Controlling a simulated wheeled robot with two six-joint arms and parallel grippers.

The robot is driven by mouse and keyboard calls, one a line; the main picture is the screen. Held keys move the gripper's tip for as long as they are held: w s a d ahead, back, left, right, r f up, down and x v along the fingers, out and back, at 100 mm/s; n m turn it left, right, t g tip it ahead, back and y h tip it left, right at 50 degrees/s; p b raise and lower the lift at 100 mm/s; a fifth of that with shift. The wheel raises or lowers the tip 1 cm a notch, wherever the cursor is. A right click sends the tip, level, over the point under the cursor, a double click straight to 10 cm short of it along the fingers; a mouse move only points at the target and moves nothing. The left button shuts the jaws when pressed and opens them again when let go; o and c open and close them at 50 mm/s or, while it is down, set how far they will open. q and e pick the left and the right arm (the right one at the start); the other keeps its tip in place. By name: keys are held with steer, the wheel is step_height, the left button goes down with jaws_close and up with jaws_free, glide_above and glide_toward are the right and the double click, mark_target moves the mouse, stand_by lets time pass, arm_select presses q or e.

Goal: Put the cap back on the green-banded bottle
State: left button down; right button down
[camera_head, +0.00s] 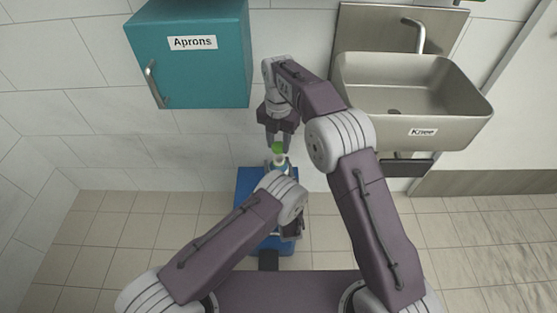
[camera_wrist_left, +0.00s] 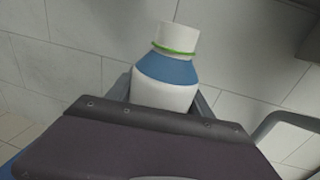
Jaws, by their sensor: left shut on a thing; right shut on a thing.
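The green-banded bottle (camera_wrist_left: 165,90) is white with a blue shoulder and a thin green ring round its white neck. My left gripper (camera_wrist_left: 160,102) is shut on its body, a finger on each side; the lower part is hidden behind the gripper. In the head view the bottle (camera_head: 280,161) shows just beyond my left wrist, which hides most of that gripper. My right gripper (camera_head: 279,137) points down above the bottle, shut on a green cap (camera_head: 278,147). The cap appears above the bottle's top; whether they touch I cannot tell. No cap shows on the neck in the left wrist view.
A blue cart or stand (camera_head: 248,183) is under my arms, on the tiled floor. A teal cabinet marked Aprons (camera_head: 190,75) hangs at the back left. A steel sink marked Knee (camera_head: 410,125) is to the right. Tiled wall lies behind the grippers.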

mark_target(278, 159)
steer(key=shift+f, duration=1.25)
steer(key=shift+f, duration=0.1)
steer(key=shift+f, duration=0.8)
steer(key=shift+f, duration=0.6)
